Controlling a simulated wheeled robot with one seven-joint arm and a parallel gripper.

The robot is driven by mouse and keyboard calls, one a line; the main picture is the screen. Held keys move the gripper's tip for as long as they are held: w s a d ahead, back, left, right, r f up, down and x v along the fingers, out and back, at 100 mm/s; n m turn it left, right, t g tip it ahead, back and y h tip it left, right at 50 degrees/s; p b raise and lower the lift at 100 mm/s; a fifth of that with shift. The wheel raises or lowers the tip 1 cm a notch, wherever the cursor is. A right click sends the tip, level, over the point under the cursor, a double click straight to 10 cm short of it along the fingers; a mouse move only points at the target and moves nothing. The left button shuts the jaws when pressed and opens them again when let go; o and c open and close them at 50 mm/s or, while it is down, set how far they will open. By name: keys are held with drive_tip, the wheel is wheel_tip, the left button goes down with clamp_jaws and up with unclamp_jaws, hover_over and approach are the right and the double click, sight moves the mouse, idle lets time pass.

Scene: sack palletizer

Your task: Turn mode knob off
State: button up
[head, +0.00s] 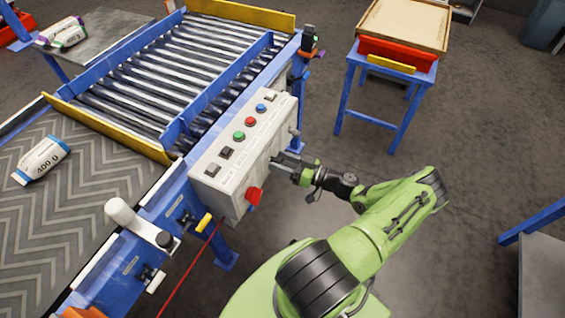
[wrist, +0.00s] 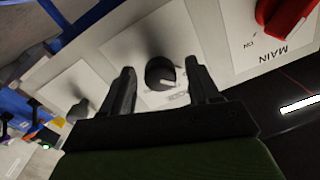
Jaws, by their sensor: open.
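The mode knob (wrist: 160,73) is a round black dial with a white pointer mark on a pale plate in the wrist view. Its pointer lies toward the lower right of the dial; the lettering below is partly hidden and hard to read. My gripper (wrist: 160,80) is open, one finger on each side of the knob, with gaps visible between fingers and dial. In the head view my gripper (head: 279,166) is at the side face of the grey control box (head: 212,168); the knob is hidden there.
A red MAIN switch (wrist: 284,18) is beside the knob plate; it also shows in the head view (head: 254,196). Another dark knob (wrist: 79,108) is on the other side. A roller conveyor (head: 180,70) is behind the box. Open floor (head: 330,185) lies to the right.

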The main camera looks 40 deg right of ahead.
drive_tip(key=shift+c, duration=0.2)
drive_tip(key=c, duration=1)
drive_tip(key=shift+m, duration=0.3)
drive_tip(key=shift+f+m+t+b, duration=0.1)
drive_tip(key=shift+m+t+b, duration=0.45)
drive_tip(key=shift+m, duration=3.65)
drive_tip(key=shift+g, duration=0.25)
drive_tip(key=o, duration=1)
